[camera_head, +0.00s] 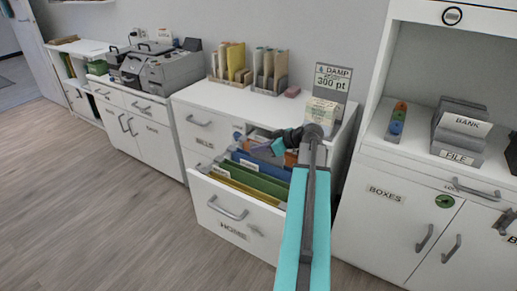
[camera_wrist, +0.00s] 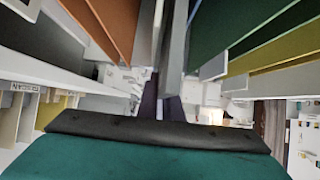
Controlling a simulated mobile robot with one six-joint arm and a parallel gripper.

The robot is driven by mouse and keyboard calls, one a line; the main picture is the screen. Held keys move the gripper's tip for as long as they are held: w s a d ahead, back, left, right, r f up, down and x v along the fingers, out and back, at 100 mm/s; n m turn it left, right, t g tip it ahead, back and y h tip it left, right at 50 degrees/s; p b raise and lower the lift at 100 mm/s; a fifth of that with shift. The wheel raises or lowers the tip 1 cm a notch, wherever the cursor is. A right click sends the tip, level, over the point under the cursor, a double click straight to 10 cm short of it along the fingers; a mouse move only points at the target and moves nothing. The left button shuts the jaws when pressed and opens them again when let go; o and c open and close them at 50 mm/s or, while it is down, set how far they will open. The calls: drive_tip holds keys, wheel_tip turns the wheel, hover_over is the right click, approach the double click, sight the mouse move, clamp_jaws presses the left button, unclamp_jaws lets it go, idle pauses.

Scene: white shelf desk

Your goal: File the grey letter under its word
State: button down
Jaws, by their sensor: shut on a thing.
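My gripper (camera_head: 272,147) reaches down over the open drawer (camera_head: 238,208), whose front is labelled HOME. The drawer holds upright folders: blue (camera_head: 250,163), green (camera_head: 262,180), yellow (camera_head: 247,188) and orange (camera_head: 291,160). In the wrist view my gripper's dark fingers (camera_wrist: 163,97) are shut on a thin grey sheet, apparently the grey letter (camera_wrist: 174,48), seen nearly edge-on. It lies between the orange folder (camera_wrist: 112,22) and the green folder (camera_wrist: 225,30) in that view. Its lower end and any writing on it are hidden. The folder tabs are too small to read.
File holders (camera_head: 232,66) and a DAMP sign (camera_head: 333,80) stand on the cabinet top. A printer (camera_head: 160,70) is left, a BANK/FILE rack (camera_head: 462,135) right. The floor (camera_head: 90,190) at front left is clear.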

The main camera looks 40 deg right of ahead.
drive_tip(key=c, duration=1.9)
unclamp_jaws()
drive_tip(key=shift+o, duration=0.2)
drive_tip(key=v, duration=1.3)
drive_tip(key=shift+s+p, duration=0.4)
drive_tip(key=shift+p, duration=0.05)
drive_tip(key=shift+r, duration=0.2)
